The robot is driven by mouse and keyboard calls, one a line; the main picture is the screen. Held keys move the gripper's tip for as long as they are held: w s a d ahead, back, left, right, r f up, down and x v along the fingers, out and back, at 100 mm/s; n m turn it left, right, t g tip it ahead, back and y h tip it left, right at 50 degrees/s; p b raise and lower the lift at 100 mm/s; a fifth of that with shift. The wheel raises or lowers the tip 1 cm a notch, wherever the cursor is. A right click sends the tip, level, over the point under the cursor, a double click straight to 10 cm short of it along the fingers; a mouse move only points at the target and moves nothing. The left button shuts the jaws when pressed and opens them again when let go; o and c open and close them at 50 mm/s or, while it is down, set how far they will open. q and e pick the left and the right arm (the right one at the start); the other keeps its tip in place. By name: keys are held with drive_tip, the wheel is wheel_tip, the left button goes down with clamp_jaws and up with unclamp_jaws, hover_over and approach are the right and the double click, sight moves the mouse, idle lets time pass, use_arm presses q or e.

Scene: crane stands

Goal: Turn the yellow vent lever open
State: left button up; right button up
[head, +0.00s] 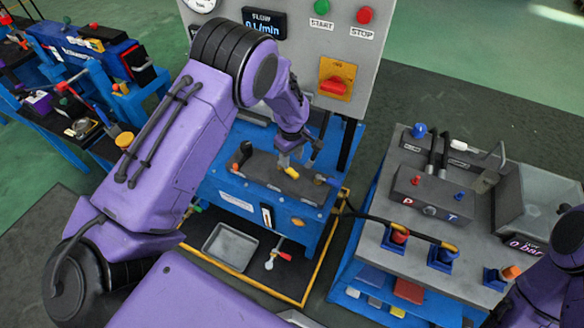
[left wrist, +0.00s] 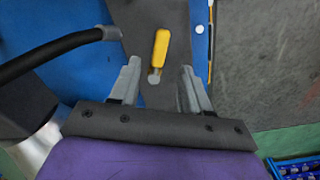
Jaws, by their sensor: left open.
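The yellow vent lever (left wrist: 161,49) shows in the left wrist view, lying lengthwise on a dark grey part with a round grey pivot at its near end. My left gripper (left wrist: 161,75) is open, one finger on each side of the lever's line, with nothing between them gripped. In the head view the left gripper (head: 301,155) points down over the blue stand, and a small yellow piece of the lever (head: 291,173) shows by its fingertips. The fingers partly hide the lever there. Whether a finger touches it, I cannot tell. My right gripper is out of view.
The blue stand (head: 225,187) has a grey panel (head: 295,65) behind it with a red rotary switch and buttons. A black hose (head: 380,218) runs right to a grey bench (head: 385,262) with couplings. A metal tray (head: 230,246) lies below in a yellow-edged frame.

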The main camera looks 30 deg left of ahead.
sight(292, 171)
use_arm(q)
wheel_tip(292, 171, down, 6)
drive_tip(key=shift+f+p, duration=0.2)
drive_tip(key=shift+p, duration=0.2)
clamp_jaws()
drive_tip(key=shift+d, duration=0.1)
